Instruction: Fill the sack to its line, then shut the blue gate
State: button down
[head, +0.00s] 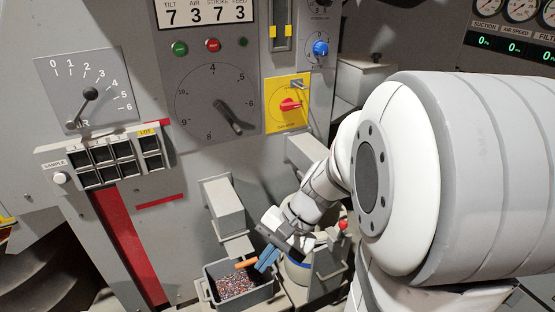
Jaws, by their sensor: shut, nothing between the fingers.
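My gripper (267,258) is at the lower middle, pointing down and left, with two narrow blue bars side by side at its end that look like its shut fingers. It holds nothing. An orange bar (246,263) is at the left of the fingertips; I cannot tell whether they touch. A pale round thing with a blue band (297,272) is partly hidden behind my wrist; it may be the sack or its mount. No fill line can be made out. I cannot pick out the blue gate for certain.
A grey bin (268,292) of mixed granules stands below a grey chute (222,207). The panel above has a dial (216,104), a blue knob (320,48) and a red isolator switch (289,104). A red-knobbed lever (342,226) is right of my wrist. Sample compartments (107,157) are at left.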

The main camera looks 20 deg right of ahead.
jog(key=w+d+f+m+t+y+b, duration=0.1)
jog(key=w+d+f+m+t+y, duration=0.15)
jog(key=w+d+m+t, duration=0.35)
jog(key=w+d+f+m+t+y+b, duration=0.25)
jog(key=w+d+m+t, duration=0.2)
jog(key=d+m, duration=0.3)
jog(key=d+f+m+t+h, duration=0.35)
jog(key=d+m+h, duration=0.2)
jog(key=d, duration=0.45)
jog(key=d+f+m+t+h, duration=0.3)
jog(key=d+m+t+h, duration=0.15)
jog(key=d+m, duration=0.35)
jog(key=shift+n+g, duration=0.25)
jog(key=shift+n, duration=0.25)
jog(key=shift+w+d+f+b, duration=0.1)
jog(key=shift+w+d+b, duration=0.1)
jog(key=shift+w, duration=1.75)
jog(key=shift+w+d+b, duration=0.1)
jog(key=shift+w+b, duration=0.1)
jog(key=shift+w, duration=1.7)
jog(key=shift+a, duration=0.15)
